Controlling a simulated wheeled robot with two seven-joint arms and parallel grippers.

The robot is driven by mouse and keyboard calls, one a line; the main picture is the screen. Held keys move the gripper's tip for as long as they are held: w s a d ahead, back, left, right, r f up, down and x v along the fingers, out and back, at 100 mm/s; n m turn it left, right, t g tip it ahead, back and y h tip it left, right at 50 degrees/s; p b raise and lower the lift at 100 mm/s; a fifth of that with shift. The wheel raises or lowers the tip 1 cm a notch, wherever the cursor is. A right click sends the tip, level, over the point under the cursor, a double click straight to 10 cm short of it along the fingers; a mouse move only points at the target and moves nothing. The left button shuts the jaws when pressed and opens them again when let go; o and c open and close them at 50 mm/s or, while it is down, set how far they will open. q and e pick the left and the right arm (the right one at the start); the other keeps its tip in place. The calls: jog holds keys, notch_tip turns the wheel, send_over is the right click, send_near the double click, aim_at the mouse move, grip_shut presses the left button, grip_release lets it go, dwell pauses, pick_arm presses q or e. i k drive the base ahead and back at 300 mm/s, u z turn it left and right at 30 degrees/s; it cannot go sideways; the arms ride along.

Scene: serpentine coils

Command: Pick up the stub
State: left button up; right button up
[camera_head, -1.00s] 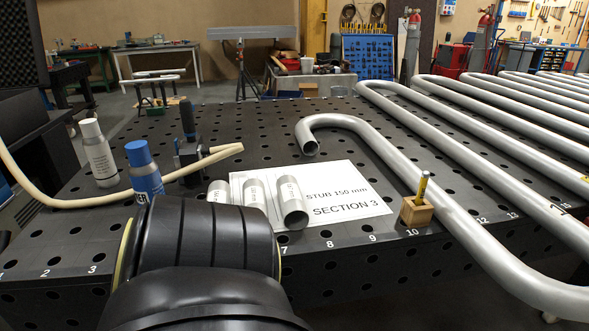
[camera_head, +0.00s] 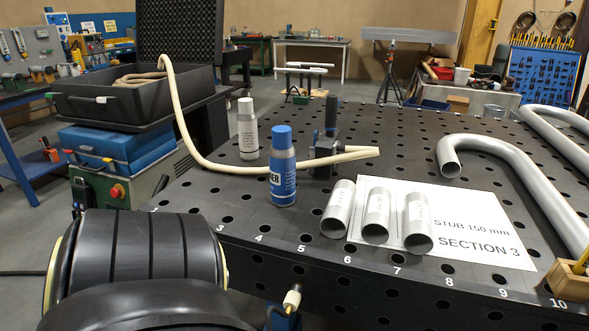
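Three short silver pipe stubs lie side by side near the front edge of the perforated black table: a left one (camera_head: 338,208), a middle one (camera_head: 376,215) and a right one (camera_head: 417,222). Their open ends face me, and each has faint printed marking. The middle and right stubs lie on a white sheet (camera_head: 470,215) reading "STUB 150 mm SECTION 3"; the left one is at its left edge. Neither gripper is in view. A black rounded part of my own arm fills the lower left, apart from the stubs.
A beige hose (camera_head: 188,125) runs from a black case (camera_head: 135,95) onto the table. A bent pipe (camera_head: 510,158) and a wooden block (camera_head: 568,283) are at right.

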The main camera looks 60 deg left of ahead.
aim_at(375, 227)
jog(key=u, duration=1.5)
jog(key=i, duration=0.1)
